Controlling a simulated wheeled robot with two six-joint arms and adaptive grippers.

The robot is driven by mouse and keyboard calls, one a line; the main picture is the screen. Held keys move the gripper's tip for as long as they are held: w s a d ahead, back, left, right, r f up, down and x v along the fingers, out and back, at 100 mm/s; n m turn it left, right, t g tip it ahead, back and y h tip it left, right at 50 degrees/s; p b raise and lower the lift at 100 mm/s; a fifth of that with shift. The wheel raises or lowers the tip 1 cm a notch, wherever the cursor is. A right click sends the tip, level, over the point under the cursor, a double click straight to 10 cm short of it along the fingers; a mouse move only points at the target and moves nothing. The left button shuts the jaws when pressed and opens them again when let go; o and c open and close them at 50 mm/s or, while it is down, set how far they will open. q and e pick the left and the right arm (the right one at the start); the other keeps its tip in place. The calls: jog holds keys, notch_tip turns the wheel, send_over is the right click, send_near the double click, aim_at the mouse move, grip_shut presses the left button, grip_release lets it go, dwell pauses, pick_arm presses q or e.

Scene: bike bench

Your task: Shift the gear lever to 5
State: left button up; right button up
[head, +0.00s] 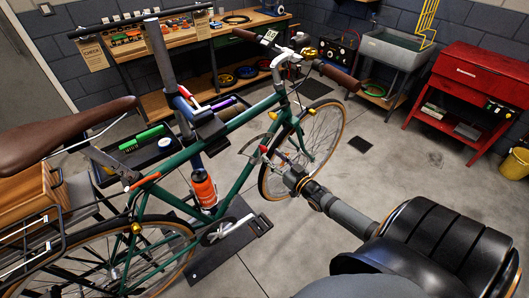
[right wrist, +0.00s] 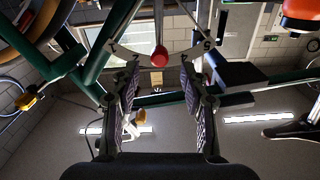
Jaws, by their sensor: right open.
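The green bicycle (head: 232,128) is held on a stand. Its gear lever has a red knob (right wrist: 160,57), which also shows small in the head view (head: 263,149). In the right wrist view the lever stands at about the middle of a pale curved scale (right wrist: 185,53). The mark 5 is near the scale's right end. My right gripper (head: 276,160) is beside the frame at the lever. Its fingers (right wrist: 160,88) are open, one on each side of the view, with the knob beyond and between them, apparently untouched. My left gripper is out of view.
The front wheel (head: 331,152) and green frame tubes are close to my right gripper. An orange bottle (head: 203,187) hangs on the frame. A red cabinet (head: 478,75) and a sink (head: 397,48) stand farther back. The floor between is mostly clear.

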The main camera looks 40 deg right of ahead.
aim_at(266, 151)
jog(key=w, duration=0.2)
jog(key=w+b, duration=0.1)
jog(key=w, duration=0.1)
jog(key=shift+w+a+f, duration=0.15)
jog(key=shift+w+a, duration=0.05)
jog(key=shift+w, duration=0.2)
jog(key=shift+w+b, duration=0.3)
jog(key=shift+w, duration=0.1)
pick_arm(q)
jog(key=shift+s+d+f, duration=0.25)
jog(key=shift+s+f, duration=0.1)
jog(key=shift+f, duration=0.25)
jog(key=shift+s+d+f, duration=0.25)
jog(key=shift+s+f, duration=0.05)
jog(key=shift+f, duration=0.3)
pick_arm(e)
grip_shut()
